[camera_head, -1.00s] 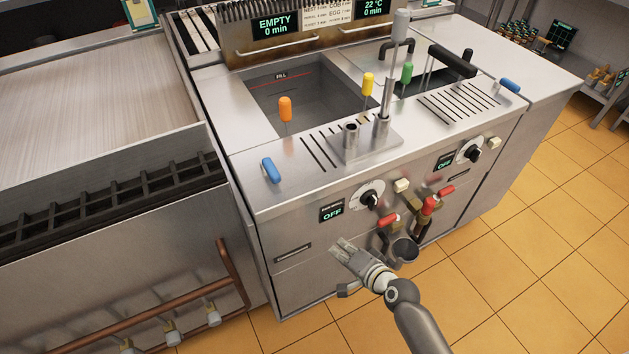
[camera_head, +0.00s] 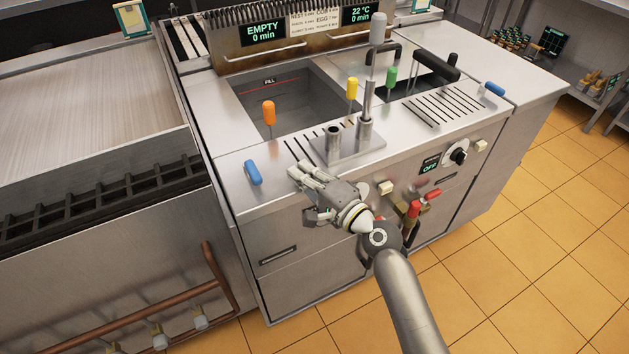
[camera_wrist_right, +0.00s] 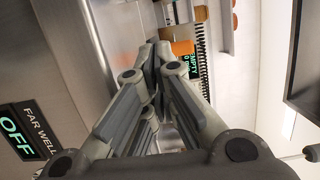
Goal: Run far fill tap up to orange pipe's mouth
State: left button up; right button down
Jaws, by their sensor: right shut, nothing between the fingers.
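An orange-topped stem (camera_head: 268,112) stands at the near left corner of the left well (camera_head: 300,98); its lower part is hidden below the rim, and I cannot see a pipe mouth there. The left well looks empty, with a red line marked FILL on its wall. A blue handle (camera_head: 253,172) sits on the counter's front left corner; no label shows which handle is the far fill tap. My right gripper (camera_head: 297,172) is shut and empty at the counter's front edge, right of the blue handle. Its closed fingers also show in the right wrist view (camera_wrist_right: 155,55). My left gripper is out of view.
A plate (camera_head: 352,150) with two upright metal pipes stands just beyond my right gripper. Yellow (camera_head: 352,88) and green (camera_head: 391,77) knobs stand behind it. A FAR WELL display (camera_wrist_right: 20,135) reads OFF. Red-handled valves (camera_head: 415,208) stick out from the front panel.

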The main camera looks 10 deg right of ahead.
aim_at(279, 182)
jog(key=x, duration=0.3)
jog(key=a, duration=0.1)
jog(key=s+a+p, duration=0.1)
jog(key=a, duration=0.1)
jog(key=shift+a, duration=0.1)
jog(key=shift+s+a, duration=0.15)
jog(key=shift+a, duration=0.15)
jog(key=shift+d, duration=0.1)
